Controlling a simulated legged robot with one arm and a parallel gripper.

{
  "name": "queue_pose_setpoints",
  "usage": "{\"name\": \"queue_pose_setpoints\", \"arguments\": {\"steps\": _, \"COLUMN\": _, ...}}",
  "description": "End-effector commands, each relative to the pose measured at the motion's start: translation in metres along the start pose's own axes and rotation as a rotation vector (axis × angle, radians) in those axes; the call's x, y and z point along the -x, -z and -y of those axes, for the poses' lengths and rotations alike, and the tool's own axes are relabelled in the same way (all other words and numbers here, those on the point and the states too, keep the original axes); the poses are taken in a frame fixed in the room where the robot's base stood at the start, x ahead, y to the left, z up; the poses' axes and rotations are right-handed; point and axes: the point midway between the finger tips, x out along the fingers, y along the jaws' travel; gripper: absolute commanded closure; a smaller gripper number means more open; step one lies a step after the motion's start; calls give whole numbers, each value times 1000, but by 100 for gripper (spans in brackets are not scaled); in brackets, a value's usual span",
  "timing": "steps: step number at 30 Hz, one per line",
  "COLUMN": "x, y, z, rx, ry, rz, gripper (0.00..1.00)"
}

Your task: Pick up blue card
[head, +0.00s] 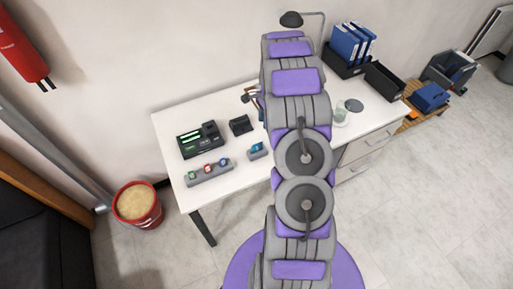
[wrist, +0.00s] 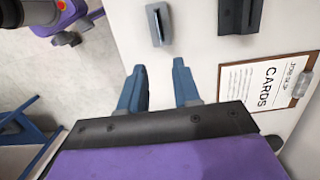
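In the head view, a grey rack (head: 209,175) near the desk's left front edge holds small green, red and blue pieces. The blue piece (head: 223,162) is at its right end; I cannot tell for sure that it is a card. A small grey holder (head: 257,153) to its right has a blue item (head: 258,146) on it. My gripper (wrist: 158,68) is open in the wrist view, its two blue fingers apart with nothing between them. It is above the desk; in the head view my arm mostly hides it. A grey slotted block (wrist: 158,25) lies beyond the fingertips.
A black device (head: 201,140) with green lights and a black box (head: 240,125) stand on the white desk (head: 172,118). Blue binders (head: 350,45) are at the back right. A clipboard (wrist: 268,85) reading "CARDS" lies right of my fingers. A red bucket (head: 137,204) stands left of the desk.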

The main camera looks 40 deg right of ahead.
Motion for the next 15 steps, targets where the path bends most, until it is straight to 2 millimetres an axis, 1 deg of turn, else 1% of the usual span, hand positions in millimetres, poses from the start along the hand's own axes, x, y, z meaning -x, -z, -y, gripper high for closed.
{"name": "queue_pose_setpoints", "arguments": {"steps": 1, "x": -9, "y": -1, "z": -1, "rx": 0, "ry": -4, "rz": 1, "gripper": 68}}
{"name": "queue_pose_setpoints", "arguments": {"steps": 6, "x": -41, "y": -4, "z": -2, "rx": 2, "ry": -5, "rz": -3, "gripper": 68}}
{"name": "queue_pose_setpoints", "arguments": {"steps": 12, "x": -82, "y": -1, "z": -1, "rx": 1, "ry": -4, "rz": 0, "gripper": 68}}
{"name": "queue_pose_setpoints", "arguments": {"steps": 15, "x": -99, "y": 0, "z": 0, "rx": 1, "ry": -3, "rz": 0, "gripper": 68}}
